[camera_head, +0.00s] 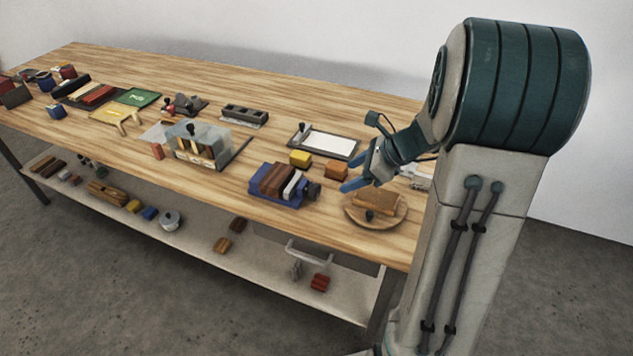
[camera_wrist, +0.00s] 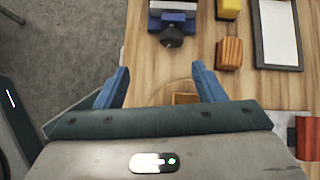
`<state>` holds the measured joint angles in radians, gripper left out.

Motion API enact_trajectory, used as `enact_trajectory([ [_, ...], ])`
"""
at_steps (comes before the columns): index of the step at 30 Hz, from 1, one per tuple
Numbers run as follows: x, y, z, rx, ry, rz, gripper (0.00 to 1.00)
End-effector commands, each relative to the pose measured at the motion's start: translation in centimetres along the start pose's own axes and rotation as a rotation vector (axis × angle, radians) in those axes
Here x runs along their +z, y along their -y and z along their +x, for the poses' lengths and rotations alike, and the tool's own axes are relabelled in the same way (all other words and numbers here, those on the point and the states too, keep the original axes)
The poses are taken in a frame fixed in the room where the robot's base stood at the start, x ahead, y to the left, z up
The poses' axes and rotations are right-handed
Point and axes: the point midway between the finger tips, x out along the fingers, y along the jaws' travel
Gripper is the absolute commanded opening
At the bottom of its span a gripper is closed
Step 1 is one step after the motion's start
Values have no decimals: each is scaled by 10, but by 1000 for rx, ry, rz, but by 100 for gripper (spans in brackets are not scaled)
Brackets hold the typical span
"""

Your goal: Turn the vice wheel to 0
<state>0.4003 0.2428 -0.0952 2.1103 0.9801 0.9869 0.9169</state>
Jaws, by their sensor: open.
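A blue vice (camera_head: 268,196) stands on the bench with a brown block and a pale piece between its jaws. Its small dark wheel (camera_head: 312,190) is at the right end, facing my gripper. In the wrist view the vice (camera_wrist: 173,17) is at the top and its wheel (camera_wrist: 172,37) sticks out below it. Any marks on the wheel are too small to read. My gripper (camera_head: 358,171) is open and empty, to the right of the wheel and apart from it. Its blue fingers show spread in the wrist view (camera_wrist: 159,68), with the wheel beyond their tips.
A yellow block (camera_head: 300,158) and an orange wooden block (camera_head: 336,169) sit behind the vice. A framed white panel (camera_head: 327,143) lies behind them. A round wooden board (camera_head: 374,222) with a brown block is below my gripper. A clear-covered box (camera_head: 205,140) stands left.

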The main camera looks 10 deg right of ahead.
Motion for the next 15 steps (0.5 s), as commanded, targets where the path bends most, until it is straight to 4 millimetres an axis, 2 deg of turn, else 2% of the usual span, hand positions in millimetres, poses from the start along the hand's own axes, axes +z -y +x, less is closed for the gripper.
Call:
enact_trajectory([
  [3,-9,14,3,-24,29,102,63],
  [8,-10,19,13,-30,39,133,63],
  [15,-9,19,59,-25,37,131,63],
])
